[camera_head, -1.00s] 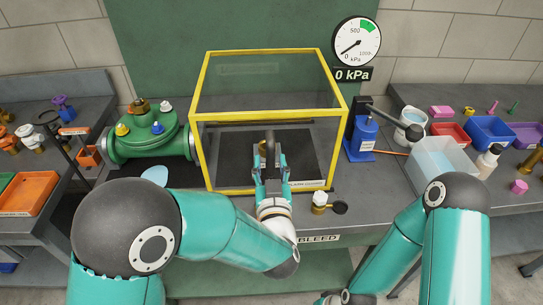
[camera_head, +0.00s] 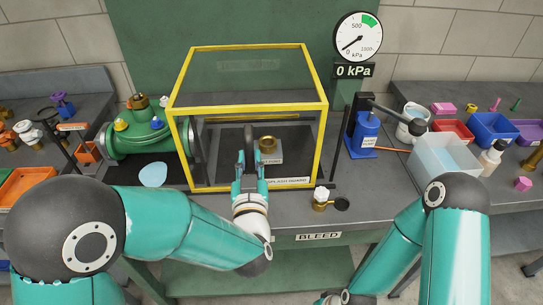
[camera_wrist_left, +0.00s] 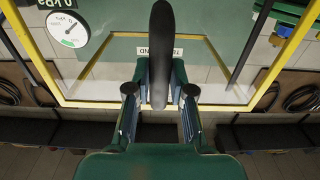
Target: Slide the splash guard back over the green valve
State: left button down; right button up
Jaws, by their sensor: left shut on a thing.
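The splash guard (camera_head: 318,150) is a clear box with a yellow frame on the bench. Its left side overlaps the right flange of the green valve (camera_head: 135,142), and most of the valve stands outside to the left. My left gripper (camera_head: 250,182) is at the guard's front, shut on its dark upright handle (camera_head: 249,145). The left wrist view shows the handle (camera_wrist_left: 159,50) between the fingers (camera_wrist_left: 160,94). My right arm shows at the lower right, but its gripper is out of view.
A brass ring on a grey block (camera_head: 268,157) shows through the guard. A blue hand pump (camera_head: 366,134) stands right of the guard, and a brass bleed valve (camera_head: 321,198) sits in front. A pale blue disc (camera_head: 153,174) lies left of the guard. A gauge (camera_head: 358,37) hangs behind.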

pick_arm(q)
jog(key=a+b, duration=1.2)
jog(key=a, duration=1.9)
jog(key=shift+b, duration=0.35)
jog(key=shift+w, duration=0.1)
jog(key=c, duration=1)
grip_release()
jog(key=shift+c, duration=0.2)
